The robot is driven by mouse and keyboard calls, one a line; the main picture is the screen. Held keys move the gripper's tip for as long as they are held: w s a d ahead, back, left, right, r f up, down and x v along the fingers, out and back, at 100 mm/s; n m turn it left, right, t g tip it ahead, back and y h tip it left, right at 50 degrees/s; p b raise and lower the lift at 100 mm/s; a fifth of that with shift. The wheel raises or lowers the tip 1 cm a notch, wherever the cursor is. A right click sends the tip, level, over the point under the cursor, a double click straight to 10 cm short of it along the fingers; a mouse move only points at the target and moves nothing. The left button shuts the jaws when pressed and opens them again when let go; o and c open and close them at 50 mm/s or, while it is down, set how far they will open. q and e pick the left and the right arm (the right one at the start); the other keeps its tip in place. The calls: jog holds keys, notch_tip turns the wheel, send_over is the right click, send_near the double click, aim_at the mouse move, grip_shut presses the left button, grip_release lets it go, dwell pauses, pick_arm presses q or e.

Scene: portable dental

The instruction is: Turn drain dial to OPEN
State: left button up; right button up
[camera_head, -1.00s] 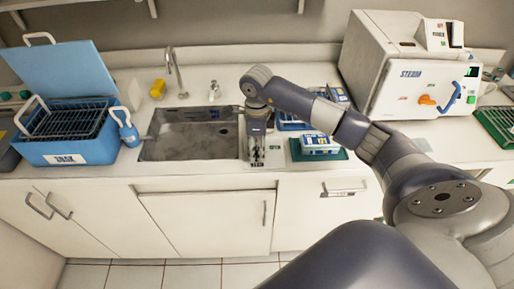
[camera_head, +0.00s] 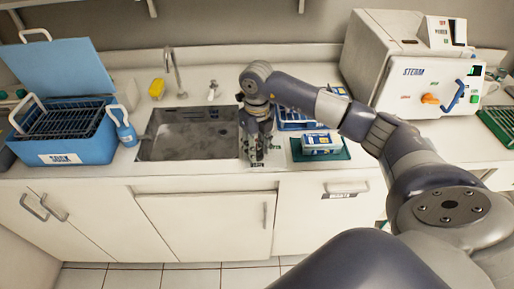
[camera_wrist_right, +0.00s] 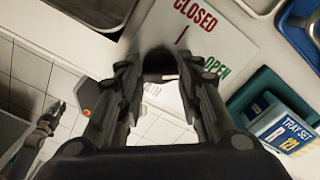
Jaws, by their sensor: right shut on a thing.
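A white label plate (camera_wrist_right: 215,45) in the right wrist view reads CLOSED in red, with a red tick under it, and OPEN in green. My right gripper (camera_head: 256,160) points down at the counter just right of the sink. In the right wrist view its fingers (camera_wrist_right: 160,72) are closed around a dark piece at the plate's edge, which I take to be the drain dial. The fingers hide most of it, so its pointing direction cannot be read. A dark jointed shape (camera_wrist_right: 42,130) low at the left of this view may be my left gripper; its jaws are unclear.
The sink (camera_head: 188,146) lies left of my right gripper. A blue-and-white box (camera_head: 321,143) on a green tray (camera_head: 340,155) stands close on its right. A steam unit (camera_head: 400,70) is at the back right. A blue SOAK tub (camera_head: 95,150) is at the left.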

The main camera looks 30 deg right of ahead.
jog(key=shift+m, duration=0.6)
jog(key=o, duration=1.1)
jog(key=shift+c, duration=0.2)
notch_tip(320, 180, up, 12)
